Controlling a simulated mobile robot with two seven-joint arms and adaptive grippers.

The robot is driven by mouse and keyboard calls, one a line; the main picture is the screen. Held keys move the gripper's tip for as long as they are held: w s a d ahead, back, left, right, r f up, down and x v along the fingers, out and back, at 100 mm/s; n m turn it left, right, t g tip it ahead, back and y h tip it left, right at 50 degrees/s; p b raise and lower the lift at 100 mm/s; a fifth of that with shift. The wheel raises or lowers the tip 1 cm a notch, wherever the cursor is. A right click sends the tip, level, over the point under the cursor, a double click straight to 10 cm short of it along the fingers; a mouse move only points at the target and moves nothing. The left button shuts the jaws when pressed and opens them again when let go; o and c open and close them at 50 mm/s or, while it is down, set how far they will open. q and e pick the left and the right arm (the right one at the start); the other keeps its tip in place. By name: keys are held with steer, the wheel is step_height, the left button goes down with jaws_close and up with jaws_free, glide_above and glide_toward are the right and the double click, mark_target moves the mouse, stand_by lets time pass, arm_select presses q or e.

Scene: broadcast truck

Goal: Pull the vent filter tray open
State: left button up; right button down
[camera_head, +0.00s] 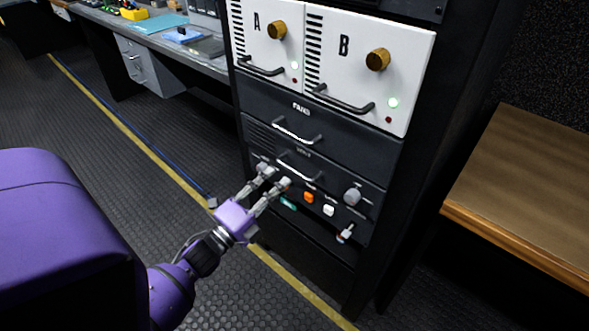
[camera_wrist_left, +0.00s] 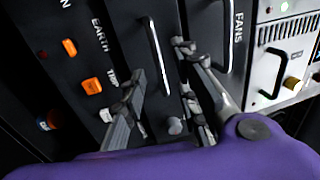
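The vent filter tray (camera_head: 262,138) is a dark slotted panel low in the rack, below the FANS panel (camera_head: 330,124). It looks flush with the rack; its small label is unreadable in the head view. Its bar handle (camera_head: 303,173) also shows in the left wrist view (camera_wrist_left: 157,52). My left gripper (camera_head: 274,175) is at the handle's left end, with its fingers apart. In the left wrist view my left gripper (camera_wrist_left: 157,66) has one finger on each side of the handle's line. I cannot tell whether they touch it. My right gripper is not in view.
White units A and B (camera_head: 343,72) sit above. A wooden bench (camera_head: 530,190) stands right. Floor left of the rack is clear.

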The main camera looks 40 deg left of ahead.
mark_target(292, 168)
arm_select(q)
steer(key=x, duration=0.5)
steer(key=shift+w, duration=0.35)
steer(key=shift+w+d, duration=0.1)
steer(key=shift+w, duration=0.55)
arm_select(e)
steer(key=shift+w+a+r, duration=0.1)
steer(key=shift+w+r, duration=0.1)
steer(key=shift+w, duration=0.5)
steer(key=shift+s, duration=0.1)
arm_select(q)
steer(key=shift+c, duration=1)
jaws_close()
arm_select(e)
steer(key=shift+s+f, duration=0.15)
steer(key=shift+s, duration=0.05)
